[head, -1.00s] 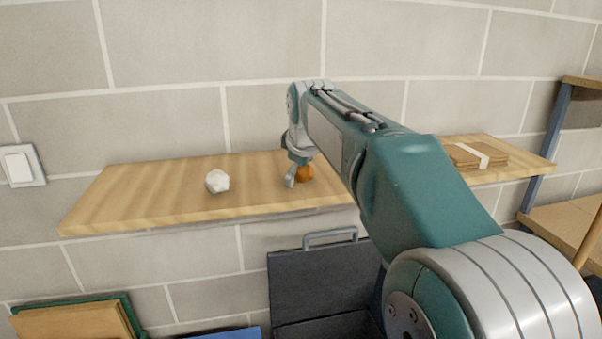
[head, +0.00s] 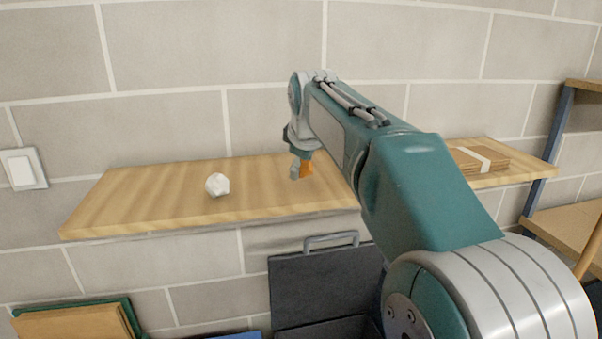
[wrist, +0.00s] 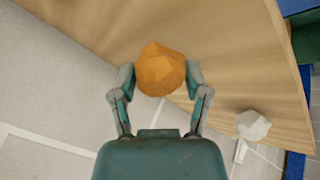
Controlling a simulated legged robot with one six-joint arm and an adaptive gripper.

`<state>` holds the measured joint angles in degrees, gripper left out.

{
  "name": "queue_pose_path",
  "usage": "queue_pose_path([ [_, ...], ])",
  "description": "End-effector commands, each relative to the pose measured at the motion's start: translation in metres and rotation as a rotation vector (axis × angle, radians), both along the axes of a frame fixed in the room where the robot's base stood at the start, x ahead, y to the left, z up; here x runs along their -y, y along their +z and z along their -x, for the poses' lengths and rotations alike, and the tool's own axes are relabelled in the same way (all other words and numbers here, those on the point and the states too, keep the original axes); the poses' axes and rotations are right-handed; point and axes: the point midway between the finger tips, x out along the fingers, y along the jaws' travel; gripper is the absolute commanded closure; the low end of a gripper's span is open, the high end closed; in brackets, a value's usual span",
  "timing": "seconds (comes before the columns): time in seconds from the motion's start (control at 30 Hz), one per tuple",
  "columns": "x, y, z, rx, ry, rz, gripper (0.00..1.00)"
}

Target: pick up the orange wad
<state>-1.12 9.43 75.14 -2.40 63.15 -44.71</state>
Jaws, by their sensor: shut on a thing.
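The orange wad (wrist: 160,69) is a faceted ball between the two fingers of my gripper (wrist: 160,80) in the wrist view. The fingers touch it on both sides, so my gripper is shut on it. In the head view the orange wad (head: 306,168) shows partly behind a finger of my gripper (head: 300,170), above the wooden shelf (head: 140,195). My arm hides part of the shelf to the right.
A white wad (head: 217,185) lies on the shelf left of my gripper. A bundle of brown cardboard (head: 485,158) lies at the shelf's right end. An open dark case (head: 325,290) stands below. The brick wall is close behind.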

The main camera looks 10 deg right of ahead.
Motion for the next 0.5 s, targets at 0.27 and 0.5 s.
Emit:
queue_pose_path([
  [0.27, 0.004, 0.042, 0.026, 0.004, 0.000, 0.001, 0.75],
  [0.5, 0.010, 0.075, 0.055, 0.004, -0.001, 0.000, 0.75],
])
